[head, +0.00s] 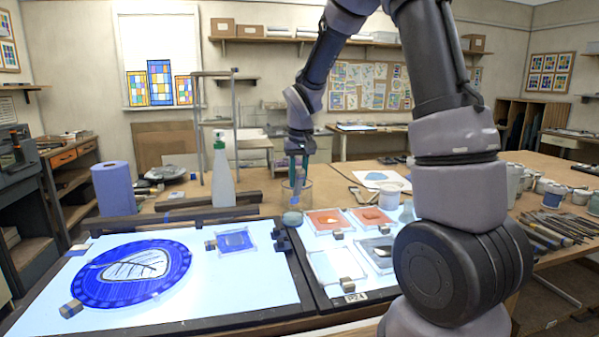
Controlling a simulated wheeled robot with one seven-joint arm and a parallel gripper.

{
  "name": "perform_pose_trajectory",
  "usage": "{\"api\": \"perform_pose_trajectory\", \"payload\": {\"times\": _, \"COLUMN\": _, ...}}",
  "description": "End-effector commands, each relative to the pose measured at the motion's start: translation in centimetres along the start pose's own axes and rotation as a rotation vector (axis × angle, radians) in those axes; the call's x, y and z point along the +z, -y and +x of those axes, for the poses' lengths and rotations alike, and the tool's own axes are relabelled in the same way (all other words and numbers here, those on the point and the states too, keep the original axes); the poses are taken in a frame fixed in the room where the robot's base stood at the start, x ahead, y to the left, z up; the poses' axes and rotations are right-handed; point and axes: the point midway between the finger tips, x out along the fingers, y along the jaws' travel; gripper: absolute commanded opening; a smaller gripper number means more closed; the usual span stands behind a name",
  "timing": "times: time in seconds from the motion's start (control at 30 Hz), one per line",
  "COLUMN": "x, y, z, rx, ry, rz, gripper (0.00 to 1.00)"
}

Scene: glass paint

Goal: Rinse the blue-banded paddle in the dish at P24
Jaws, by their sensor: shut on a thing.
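My gripper (299,158) points down and is shut on a thin upright paddle (298,186), with blue-green colour near the jaws. The paddle's lower part overlaps a clear glass jar (309,192) in the picture; I cannot tell whether it is inside or in front of it. A small round blue-grey thing (292,218) shows just below. The label P24 (357,296) is on the front edge of the right light panel. A clear, pale square dish (334,266) lies just behind that label, with a small block at its front corner.
Two orange dishes (325,222) and a grey dish (380,250) share the right panel. The left light panel (240,285) bears a blue round glass piece (133,274). A green-topped spray bottle (222,178) stands left of my gripper. My arm hides part of the right side.

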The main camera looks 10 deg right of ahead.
Motion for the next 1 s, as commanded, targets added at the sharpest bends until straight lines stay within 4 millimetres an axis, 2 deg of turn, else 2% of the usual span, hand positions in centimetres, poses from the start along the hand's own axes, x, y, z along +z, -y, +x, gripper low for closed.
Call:
{"api": "perform_pose_trajectory", "payload": {"times": 0.17, "x": 0.6, "y": 0.0, "z": 2.2, "rx": 0.001, "ry": 0.003, "rz": -0.001, "gripper": 0.0}}
{"api": "perform_pose_trajectory", "payload": {"times": 0.5, "x": -0.7, "y": 0.0, "z": 5.1, "rx": 0.001, "ry": 0.0, "rz": 0.0, "gripper": 0.0}}
{"api": "perform_pose_trajectory", "payload": {"times": 1.0, "x": -1.0, "y": 0.0, "z": 5.6, "rx": 0.0, "ry": -0.001, "rz": -0.001, "gripper": 0.0}}
